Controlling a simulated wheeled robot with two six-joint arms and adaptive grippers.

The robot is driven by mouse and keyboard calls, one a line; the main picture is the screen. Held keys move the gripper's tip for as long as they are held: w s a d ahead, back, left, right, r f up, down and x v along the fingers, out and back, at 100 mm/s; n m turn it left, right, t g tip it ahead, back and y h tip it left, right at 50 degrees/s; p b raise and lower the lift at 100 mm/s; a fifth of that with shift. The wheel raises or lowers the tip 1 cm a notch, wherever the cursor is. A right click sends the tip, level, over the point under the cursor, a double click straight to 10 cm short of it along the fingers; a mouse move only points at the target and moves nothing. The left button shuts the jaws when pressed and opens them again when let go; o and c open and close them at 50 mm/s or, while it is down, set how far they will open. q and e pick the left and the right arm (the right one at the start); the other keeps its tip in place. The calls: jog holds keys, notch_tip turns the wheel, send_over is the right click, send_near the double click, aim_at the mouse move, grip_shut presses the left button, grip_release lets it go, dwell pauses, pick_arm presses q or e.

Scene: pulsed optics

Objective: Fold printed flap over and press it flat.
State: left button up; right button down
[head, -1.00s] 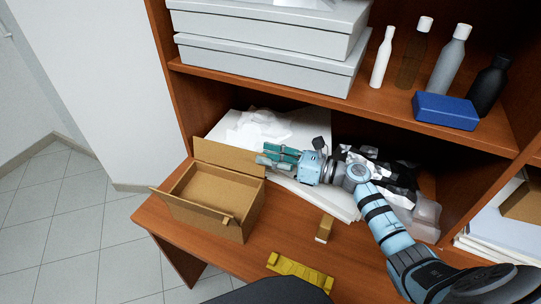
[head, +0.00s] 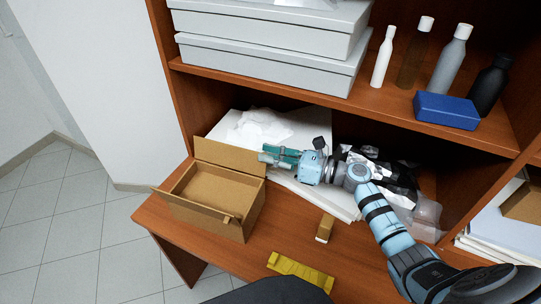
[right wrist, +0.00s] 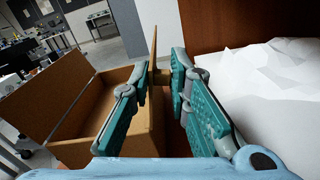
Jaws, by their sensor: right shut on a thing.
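An open brown cardboard box (head: 212,196) stands on the wooden desk (head: 262,262) at the left. Its back flap (head: 229,157) stands up along the far side, and a front flap (head: 196,206) sticks outward. I see no print on the sides facing me. My right gripper (head: 264,154) is at the right end of the back flap. In the right wrist view, the flap (right wrist: 153,50) shows edge-on between the two teal fingers (right wrist: 159,77), which are shut on it. The box (right wrist: 118,104) lies below left there. My left gripper is not in view.
A small brown carton (head: 325,228) and a yellow object (head: 300,270) lie on the desk. White paper (head: 262,127) lies behind the box; dark crumpled wrapping (head: 405,178) lies right of it. A shelf (head: 385,108) hangs above with grey boxes (head: 270,62) and bottles.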

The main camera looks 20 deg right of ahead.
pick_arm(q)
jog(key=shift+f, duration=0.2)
pick_arm(e)
jog(key=shift+n, duration=0.3)
pick_arm(q)
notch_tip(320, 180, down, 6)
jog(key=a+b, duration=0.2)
jog(key=b, duration=0.4)
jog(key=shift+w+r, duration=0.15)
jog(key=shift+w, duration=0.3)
pick_arm(e)
jog(key=s+a+n, duration=0.1)
jog(key=n, duration=0.1)
jog(key=s+n, duration=0.1)
jog(key=n, duration=0.1)
jog(key=s+a+n, duration=0.1)
jog(key=n, duration=0.1)
jog(key=shift+a+r, duration=0.2)
jog(key=shift+a, duration=0.15)
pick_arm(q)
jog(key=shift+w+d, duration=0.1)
pick_arm(e)
jog(key=c, duration=1.6)
grip_release()
